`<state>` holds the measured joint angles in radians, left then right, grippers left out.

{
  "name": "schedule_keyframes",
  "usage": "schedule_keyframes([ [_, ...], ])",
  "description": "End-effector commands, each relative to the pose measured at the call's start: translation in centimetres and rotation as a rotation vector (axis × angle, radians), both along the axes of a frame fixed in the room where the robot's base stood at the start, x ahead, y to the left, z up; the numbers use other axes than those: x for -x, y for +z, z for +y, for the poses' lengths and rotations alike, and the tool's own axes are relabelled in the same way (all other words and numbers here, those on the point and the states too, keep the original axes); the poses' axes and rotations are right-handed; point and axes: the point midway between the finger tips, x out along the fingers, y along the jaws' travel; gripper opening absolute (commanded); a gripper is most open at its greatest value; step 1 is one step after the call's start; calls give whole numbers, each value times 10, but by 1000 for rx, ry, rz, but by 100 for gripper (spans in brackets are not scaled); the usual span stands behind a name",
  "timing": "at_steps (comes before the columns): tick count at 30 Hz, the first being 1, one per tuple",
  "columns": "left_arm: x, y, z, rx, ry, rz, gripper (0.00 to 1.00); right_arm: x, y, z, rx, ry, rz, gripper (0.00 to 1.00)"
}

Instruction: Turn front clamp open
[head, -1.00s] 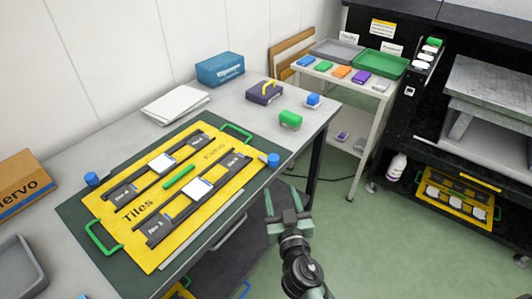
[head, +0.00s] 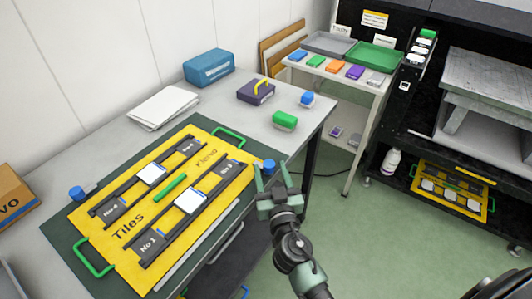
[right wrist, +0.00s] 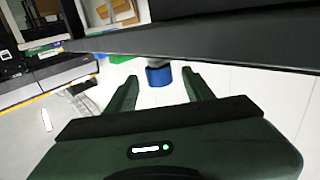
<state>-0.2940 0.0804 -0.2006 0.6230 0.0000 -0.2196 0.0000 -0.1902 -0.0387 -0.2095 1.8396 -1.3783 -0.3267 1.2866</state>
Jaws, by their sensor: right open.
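The front clamp is a blue round knob (head: 269,166) at the right corner of the dark green mat, by the bench's front edge. It also shows in the right wrist view (right wrist: 159,76) as a blue cap on a grey stem. My right gripper (head: 271,176) is open, its two fingers pointing at the knob. In the right wrist view, the knob appears between the open fingertips, slightly beyond them; I see no contact. A second blue knob (head: 76,193) stands at the mat's far left. My left gripper is not in view.
The yellow Tiles board (head: 120,257), with green handles and white tiles, lies on the mat (head: 62,240). Open floor lies right of the bench.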

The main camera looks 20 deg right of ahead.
Motion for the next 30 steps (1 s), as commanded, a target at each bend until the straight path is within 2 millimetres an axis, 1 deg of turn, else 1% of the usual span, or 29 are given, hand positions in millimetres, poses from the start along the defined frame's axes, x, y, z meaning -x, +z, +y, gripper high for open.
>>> schedule_keyframes([
  [1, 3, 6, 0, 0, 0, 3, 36, -10, 4, -2, 2, 0, -2, 52],
  [3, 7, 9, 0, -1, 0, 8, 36, -22, 4, -3, 2, 0, -2, 52],
  [6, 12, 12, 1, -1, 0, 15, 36, -37, 3, -5, 1, -1, -2, 52],
  [9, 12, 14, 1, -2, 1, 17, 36, -48, 2, -6, 1, -1, -1, 52],
  [13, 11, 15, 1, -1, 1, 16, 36, -56, 1, -7, 0, -1, 0, 52],
  [21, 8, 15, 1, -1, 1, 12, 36, -57, 0, -8, 0, -1, 0, 52],
  [23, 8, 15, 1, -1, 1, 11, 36, -57, 0, -8, 0, -1, 0, 36],
  [24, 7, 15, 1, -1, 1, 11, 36, -57, 0, -8, 0, -1, 0, 25],
  [27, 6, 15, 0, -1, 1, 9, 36, -57, 0, -8, 0, -1, 0, 0],
  [30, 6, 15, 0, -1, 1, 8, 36, -57, 0, -7, 0, 0, 0, 0],
])
